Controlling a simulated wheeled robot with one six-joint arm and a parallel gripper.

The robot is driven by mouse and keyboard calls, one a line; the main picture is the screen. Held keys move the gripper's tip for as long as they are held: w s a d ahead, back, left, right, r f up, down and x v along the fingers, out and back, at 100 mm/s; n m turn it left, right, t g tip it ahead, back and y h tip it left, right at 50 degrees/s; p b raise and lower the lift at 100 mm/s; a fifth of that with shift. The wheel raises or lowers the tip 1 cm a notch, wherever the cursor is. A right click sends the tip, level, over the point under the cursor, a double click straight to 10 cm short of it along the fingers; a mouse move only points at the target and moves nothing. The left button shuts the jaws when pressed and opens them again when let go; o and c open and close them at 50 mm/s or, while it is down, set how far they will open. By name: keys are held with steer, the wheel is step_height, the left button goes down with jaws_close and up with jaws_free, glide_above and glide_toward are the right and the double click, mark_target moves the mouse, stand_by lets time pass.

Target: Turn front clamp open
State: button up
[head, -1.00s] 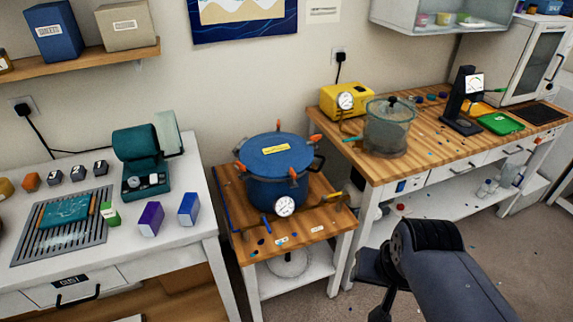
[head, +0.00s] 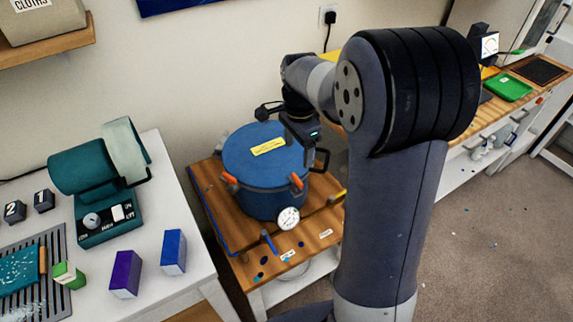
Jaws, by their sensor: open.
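The blue pressure pot (head: 262,190) stands on the small wooden-topped table, its lid on, with a yellow label on top and a round white gauge (head: 288,218) low at its front. Two orange clamp handles show at its near rim, one at left (head: 229,178) and one at right (head: 297,181). I cannot tell for certain which is the front clamp. My gripper (head: 306,156) is open and points down over the right side of the lid, above and behind the right orange handle, apparently apart from it. Its fingertips are small and dark. My arm hides the pot's far right side.
The small table (head: 230,232) has small blue bits and tags near its front edge. A white bench (head: 185,268) at left holds a teal machine (head: 100,190), a purple box (head: 126,274) and a blue box (head: 173,251). My arm blocks much of the right workbench.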

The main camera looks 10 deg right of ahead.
mark_target(298, 179)
step_height(298, 179, down, 10)
steer(key=shift+s+f+p, duration=0.1)
steer(key=shift+f+p, duration=0.1)
steer(key=shift+p, duration=0.3)
steer(key=c, duration=1)
